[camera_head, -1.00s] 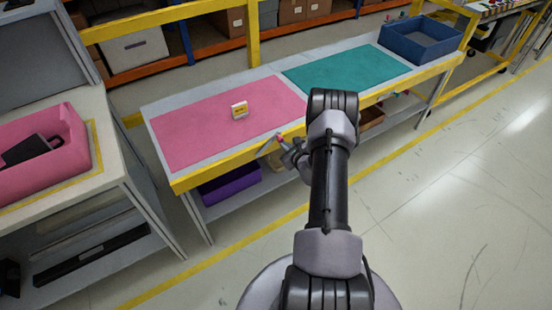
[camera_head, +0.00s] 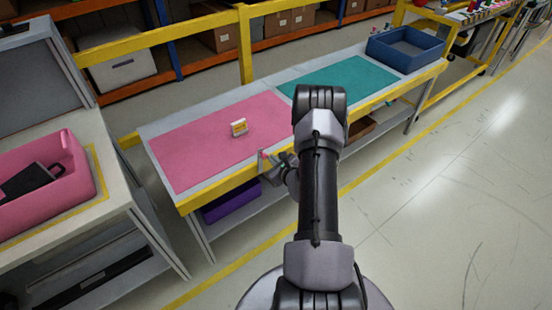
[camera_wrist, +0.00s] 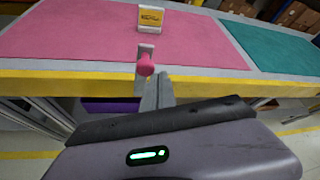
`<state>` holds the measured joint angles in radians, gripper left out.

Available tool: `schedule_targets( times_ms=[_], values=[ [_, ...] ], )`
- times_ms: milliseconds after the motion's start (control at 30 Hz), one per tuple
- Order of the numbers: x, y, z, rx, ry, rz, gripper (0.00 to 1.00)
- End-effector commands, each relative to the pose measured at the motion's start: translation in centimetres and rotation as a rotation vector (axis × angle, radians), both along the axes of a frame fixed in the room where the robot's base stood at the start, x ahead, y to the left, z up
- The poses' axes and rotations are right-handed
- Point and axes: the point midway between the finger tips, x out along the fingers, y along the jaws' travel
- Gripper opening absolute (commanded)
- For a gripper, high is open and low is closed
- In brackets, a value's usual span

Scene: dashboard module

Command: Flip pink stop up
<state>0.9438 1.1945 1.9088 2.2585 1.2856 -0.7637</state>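The pink stop (camera_wrist: 146,67) shows as a pink knob on a pale metal bracket at the front edge of the table. It is small in the head view (camera_head: 264,155). My gripper (camera_wrist: 158,82) is just below and beside the knob in the wrist view, its thin grey fingers close together and nothing seen between them. Whether a finger touches the stop is unclear. The gripper also shows at the table edge in the head view (camera_head: 274,164). A white module with a yellow label (camera_head: 239,127) stands on the pink mat (camera_head: 190,147), behind the stop.
A teal mat (camera_head: 340,80) and a blue bin (camera_head: 405,63) lie to the right on the table. A purple bin (camera_head: 230,204) is on the shelf below. A pink bin (camera_head: 70,190) stands on the left bench. The yellow table edge (camera_wrist: 60,85) runs close to my gripper.

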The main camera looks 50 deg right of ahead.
Motion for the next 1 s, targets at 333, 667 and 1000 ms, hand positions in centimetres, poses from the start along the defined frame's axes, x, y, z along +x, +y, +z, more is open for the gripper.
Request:
schedule_targets(
  times_ms=[333, 667, 1000],
  values=[
    [0.4, 1.1, 0.3, -0.001, -0.003, 0.001, 0.00],
    [0.5, 1.5, 0.4, 0.000, -0.002, 0.008, 0.00],
    [0.5, 1.3, 0.3, 0.000, -0.003, 0.009, 0.00]
  ],
)
